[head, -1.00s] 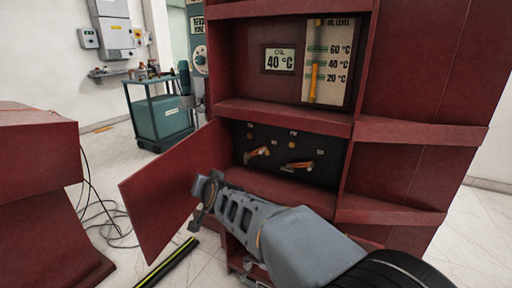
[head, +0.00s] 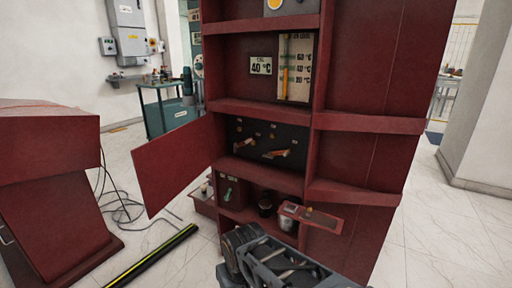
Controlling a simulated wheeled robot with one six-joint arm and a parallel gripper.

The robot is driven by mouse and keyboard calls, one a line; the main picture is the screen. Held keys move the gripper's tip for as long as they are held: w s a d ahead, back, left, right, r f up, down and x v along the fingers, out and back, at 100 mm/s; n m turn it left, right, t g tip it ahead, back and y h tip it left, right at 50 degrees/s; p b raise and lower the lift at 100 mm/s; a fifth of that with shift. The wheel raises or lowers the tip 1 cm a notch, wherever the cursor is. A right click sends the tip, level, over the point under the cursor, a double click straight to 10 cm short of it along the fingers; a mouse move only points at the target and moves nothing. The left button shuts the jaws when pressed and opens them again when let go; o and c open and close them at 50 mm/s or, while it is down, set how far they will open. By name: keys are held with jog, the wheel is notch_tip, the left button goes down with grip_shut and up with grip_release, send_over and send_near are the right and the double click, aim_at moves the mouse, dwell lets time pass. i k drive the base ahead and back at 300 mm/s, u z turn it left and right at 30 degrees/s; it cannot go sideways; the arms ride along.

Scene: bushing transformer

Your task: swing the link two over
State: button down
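Two copper-orange links sit on a black panel (head: 250,130) in the open middle compartment of the red cabinet. The left link (head: 243,144) and the right link (head: 277,154) both slant, and small labels and studs show above them. They are too small to tell which studs they touch. My gripper (head: 240,242) is low in front of the cabinet, below and apart from both links. It is dark and foreshortened, so its fingers cannot be made out, and nothing is seen held in it.
The red cabinet door (head: 176,165) stands open to the left. A shelf below holds a dark cup (head: 265,205) and a metal can (head: 288,222). A small red ledge (head: 312,217) juts out there. A black-and-yellow strip (head: 152,256) lies on the floor. A red console (head: 50,190) stands left.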

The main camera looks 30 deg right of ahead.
aim_at(251, 139)
jog(key=z, duration=0.15)
jog(key=k, duration=0.4)
jog(key=u, duration=0.95)
jog(key=i, duration=1.2)
jog(key=z, duration=0.85)
